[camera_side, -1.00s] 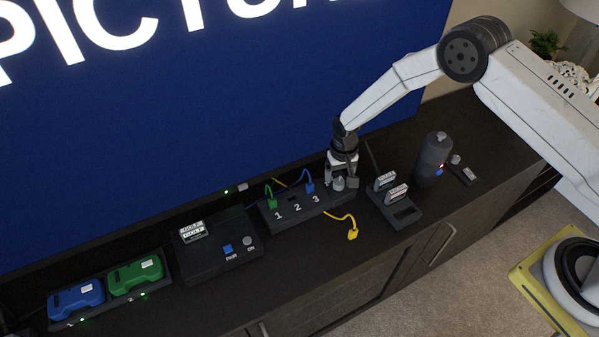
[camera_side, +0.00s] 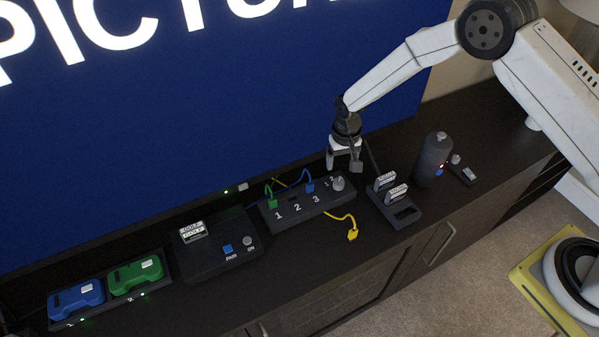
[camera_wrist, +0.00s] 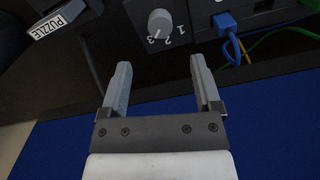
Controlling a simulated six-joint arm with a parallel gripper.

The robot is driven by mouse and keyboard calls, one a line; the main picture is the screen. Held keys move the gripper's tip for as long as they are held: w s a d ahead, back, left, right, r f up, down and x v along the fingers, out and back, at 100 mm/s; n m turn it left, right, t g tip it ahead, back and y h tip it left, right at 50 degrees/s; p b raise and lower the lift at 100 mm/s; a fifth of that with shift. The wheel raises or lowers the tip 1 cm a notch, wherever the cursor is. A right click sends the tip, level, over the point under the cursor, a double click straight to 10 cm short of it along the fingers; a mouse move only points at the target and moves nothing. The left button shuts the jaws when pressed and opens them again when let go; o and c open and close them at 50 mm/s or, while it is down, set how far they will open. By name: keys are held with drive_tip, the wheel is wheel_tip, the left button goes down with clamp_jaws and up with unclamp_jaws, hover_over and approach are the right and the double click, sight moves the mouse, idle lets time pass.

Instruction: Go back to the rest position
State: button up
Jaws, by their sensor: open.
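My gripper (camera_side: 343,164) is open and empty in the side view, just above the back right end of the black switch box (camera_side: 290,212). The box's grey knob (camera_side: 338,184) shows below the fingers, apart from them. In the wrist view my gripper (camera_wrist: 165,84) has its two grey fingers spread wide with nothing between them. The knob (camera_wrist: 160,23) lies beyond the fingertips, with its dial numbers beside it.
A green plug and a blue plug (camera_side: 309,188) sit in the switch box; a yellow plug (camera_side: 352,235) lies loose in front. A cartridge holder (camera_side: 405,213), a dark cylinder (camera_side: 433,160), a console (camera_side: 192,255) and two controllers (camera_side: 136,274) share the cabinet. A large blue screen (camera_side: 200,120) stands behind.

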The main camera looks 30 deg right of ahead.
drive_tip(key=shift+s+d+r, duration=0.15)
drive_tip(key=shift+d+r, duration=0.1)
drive_tip(key=shift+r, duration=0.35)
drive_tip(key=s+d+r+n+t, duration=0.1)
drive_tip(key=s+d+r, duration=0.1)
drive_tip(key=s+r, duration=0.3)
drive_tip(key=s+d+r, duration=0.2)
drive_tip(key=d+r, duration=0.1)
drive_tip(key=r, duration=0.3)
drive_tip(key=s+d+r, duration=0.2)
drive_tip(key=s+r, duration=0.1)
drive_tip(key=s, duration=0.4)
drive_tip(key=s+d+r+n+t, duration=0.1)
drive_tip(key=s+d+r, duration=0.1)
drive_tip(key=s, duration=0.6)
drive_tip(key=shift+r+t, duration=0.3)
drive_tip(key=shift+r, duration=0.5)
